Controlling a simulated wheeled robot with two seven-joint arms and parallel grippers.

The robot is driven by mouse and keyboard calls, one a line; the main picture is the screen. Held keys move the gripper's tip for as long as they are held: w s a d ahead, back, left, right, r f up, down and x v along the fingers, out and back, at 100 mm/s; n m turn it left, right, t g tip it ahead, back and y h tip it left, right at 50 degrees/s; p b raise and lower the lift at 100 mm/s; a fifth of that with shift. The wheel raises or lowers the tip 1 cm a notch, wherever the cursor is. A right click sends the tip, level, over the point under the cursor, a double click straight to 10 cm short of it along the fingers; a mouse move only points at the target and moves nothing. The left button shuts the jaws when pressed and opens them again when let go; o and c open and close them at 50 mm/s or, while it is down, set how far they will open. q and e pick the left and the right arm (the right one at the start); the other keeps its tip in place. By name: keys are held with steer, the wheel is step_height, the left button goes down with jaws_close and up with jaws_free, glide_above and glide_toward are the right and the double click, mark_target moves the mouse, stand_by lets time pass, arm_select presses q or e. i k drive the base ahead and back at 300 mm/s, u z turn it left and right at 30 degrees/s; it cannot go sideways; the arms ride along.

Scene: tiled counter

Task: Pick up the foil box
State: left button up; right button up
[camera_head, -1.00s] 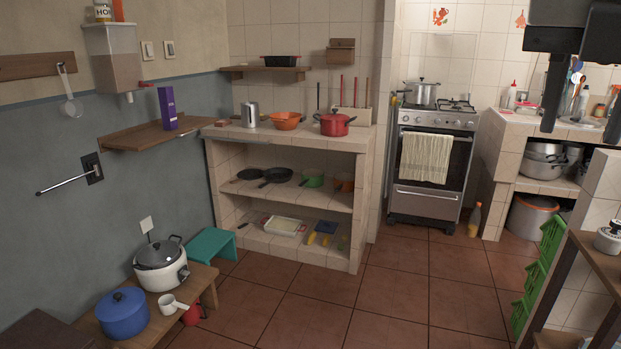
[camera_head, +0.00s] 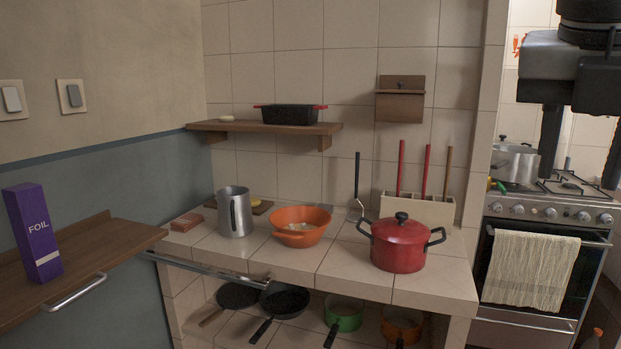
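The foil box (camera_head: 33,232) is a tall purple box with "FOIL" in white letters. It stands upright on a wooden wall shelf (camera_head: 100,255) at the left of the head view. My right gripper (camera_head: 580,145) hangs at the upper right, fingers pointing down and wide apart, with nothing between them. It is far from the foil box, on the opposite side of the picture. My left gripper is not in the head view.
The shelf has a metal rail (camera_head: 75,293) on its front. On the tiled counter (camera_head: 340,275) stand a metal jug (camera_head: 235,212), an orange colander (camera_head: 299,228) and a red pot (camera_head: 399,245). Pans sit below. A stove (camera_head: 545,240) is at the right.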

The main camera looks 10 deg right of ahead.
mark_target(25, 203)
steer(key=i, duration=1.9)
steer(key=u, duration=3.85)
